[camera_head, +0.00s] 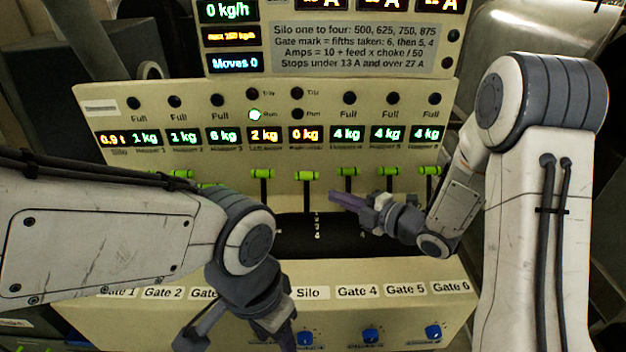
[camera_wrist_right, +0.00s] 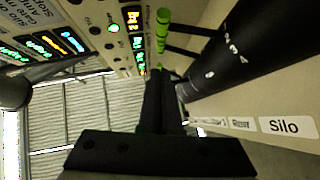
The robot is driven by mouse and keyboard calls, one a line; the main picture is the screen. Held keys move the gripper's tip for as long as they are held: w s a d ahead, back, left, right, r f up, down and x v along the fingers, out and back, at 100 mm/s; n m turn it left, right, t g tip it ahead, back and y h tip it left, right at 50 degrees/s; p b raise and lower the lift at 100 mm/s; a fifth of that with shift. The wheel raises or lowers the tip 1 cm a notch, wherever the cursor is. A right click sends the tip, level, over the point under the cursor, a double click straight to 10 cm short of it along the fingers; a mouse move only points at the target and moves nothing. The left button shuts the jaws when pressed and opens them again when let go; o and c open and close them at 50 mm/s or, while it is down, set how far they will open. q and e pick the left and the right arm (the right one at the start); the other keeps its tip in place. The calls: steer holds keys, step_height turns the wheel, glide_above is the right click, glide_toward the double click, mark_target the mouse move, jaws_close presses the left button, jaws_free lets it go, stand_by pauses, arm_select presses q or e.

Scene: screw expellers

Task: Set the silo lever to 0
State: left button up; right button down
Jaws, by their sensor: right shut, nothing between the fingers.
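The silo lever (camera_head: 308,176) has a green handle on a dark stem and stands in the middle of the lever row, above the "Silo" label (camera_head: 308,293). Part of a number scale shows on the black curved surface (camera_head: 289,238) below it. My right gripper (camera_head: 332,195) is shut and empty, just below and right of the silo lever's handle; I cannot tell whether it touches. In the right wrist view the shut fingers (camera_wrist_right: 160,75) point toward green handles. My left gripper (camera_head: 240,335) hangs low at the front, partly cut off, its jaws unclear.
More green-handled levers stand close by, including one to the left (camera_head: 262,174) and one to the right (camera_head: 348,171). Blue knobs (camera_head: 371,334) line the front panel. A display panel (camera_head: 265,148) with lit weight readings rises behind the levers. My left forearm covers the left gates.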

steer(key=p+x, duration=0.1)
steer(key=x, duration=0.2)
steer(key=w+d+p+x, duration=0.1)
steer(key=p+x, duration=0.1)
steer(key=x, duration=0.1)
steer(key=p+x, duration=0.1)
steer(key=x, duration=0.3)
steer(key=shift+w+d+f, duration=0.1)
steer(key=shift+w+d, duration=0.15)
steer(key=shift+w+f+p, duration=0.25)
steer(key=shift+w+p, duration=0.1)
steer(key=shift+w, duration=0.05)
